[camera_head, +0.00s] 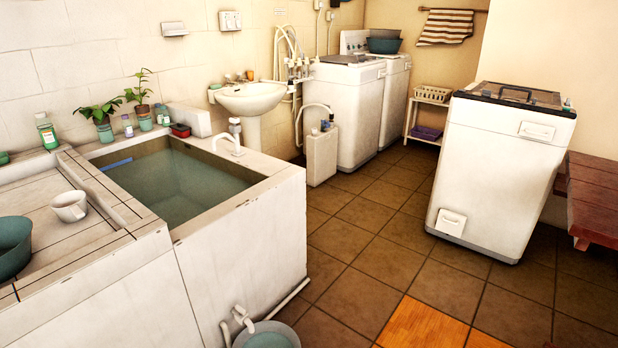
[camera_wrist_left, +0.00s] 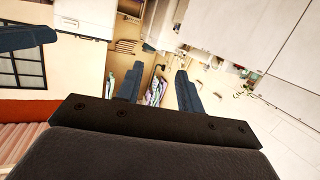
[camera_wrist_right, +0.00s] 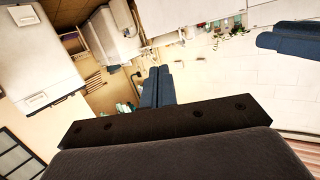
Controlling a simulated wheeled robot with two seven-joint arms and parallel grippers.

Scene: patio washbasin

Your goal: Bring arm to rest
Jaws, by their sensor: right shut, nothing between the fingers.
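Neither of my arms shows in the head view. In the left wrist view my left gripper (camera_wrist_left: 158,80) has its two dark blue fingers apart with a clear gap and nothing between them. In the right wrist view my right gripper (camera_wrist_right: 158,75) has its fingers side by side, closed and empty. A blue finger-like part shows at the left edge of the left wrist view, and a similar one at the right edge of the right wrist view; I cannot tell for sure which arm each belongs to. Neither gripper touches anything visible.
A water-filled basin (camera_head: 238,217) stands at left, with a white cup (camera_head: 69,206) and teal bowl (camera_head: 14,247) on its counter. A bucket (camera_head: 266,336) sits below. A white machine (camera_head: 502,170) and wooden bench (camera_head: 595,196) stand right. The tiled floor (camera_head: 365,240) between is clear.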

